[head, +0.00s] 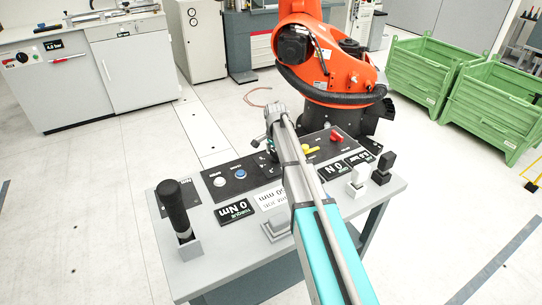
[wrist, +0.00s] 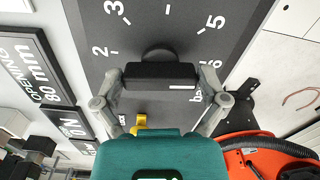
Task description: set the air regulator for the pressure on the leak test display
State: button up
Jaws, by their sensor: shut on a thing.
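The air regulator is a black knob (wrist: 160,75) on a dark panel in the wrist view. My gripper (wrist: 161,82) is shut on the knob, one finger at each end. In the head view my gripper (head: 270,143) is over the panel, and the knob is mostly hidden.
The bench panel also carries a yellow lever (head: 310,150), a red handle (head: 336,136), white and blue buttons, and a black upright handle (head: 174,208). An orange robot (head: 310,60) stands close behind the bench. Green crates (head: 490,105) are at right. Floor is clear at left.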

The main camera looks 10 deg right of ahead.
jog(key=shift+s+d+n, duration=0.1)
jog(key=shift+d+n, duration=0.1)
jog(key=shift+n, duration=0.45)
jog(key=shift+s+d+n, duration=0.1)
jog(key=shift+d+n, duration=0.05)
jog(key=shift+n, duration=2.5)
jog(key=shift+w+n, duration=0.15)
jog(key=shift+n, duration=2.55)
jog(key=shift+w+a+n, duration=0.1)
jog(key=shift+a+n, duration=0.05)
jog(key=shift+n, duration=0.45)
jog(key=o, duration=0.8)
jog(key=shift+c, duration=0.2)
jog(key=shift+r, duration=0.1)
